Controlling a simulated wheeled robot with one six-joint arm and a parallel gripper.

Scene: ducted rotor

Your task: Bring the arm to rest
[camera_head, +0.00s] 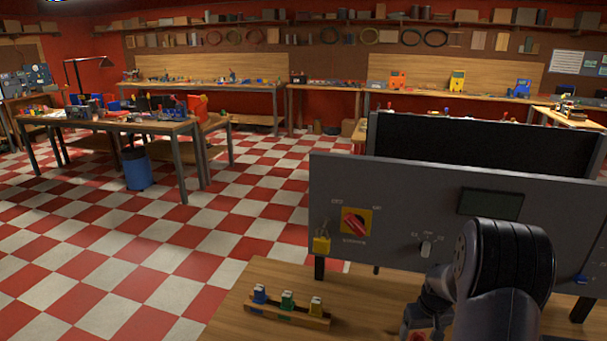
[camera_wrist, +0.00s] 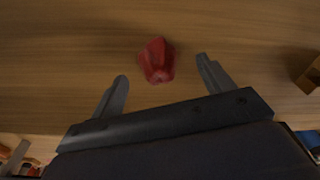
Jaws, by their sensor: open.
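My arm (camera_head: 503,262) reaches up at the lower right of the head view, in front of a grey control panel. My gripper (camera_wrist: 160,85) shows in the wrist view with its two fingers wide apart and nothing between them in its grasp. A red object (camera_wrist: 157,60) lies on the wooden bench top (camera_wrist: 70,60), just beyond the fingertips and roughly midway between them. A bit of red also shows low beside my arm in the head view (camera_head: 418,336).
The grey panel (camera_head: 390,205) stands on the bench with a red rotary switch (camera_head: 354,221), a yellow padlock (camera_head: 321,244) and a dark display (camera_head: 490,204). A wooden rack (camera_head: 287,313) with blue, green and yellow pieces sits left of my arm. Checkered floor lies open at left.

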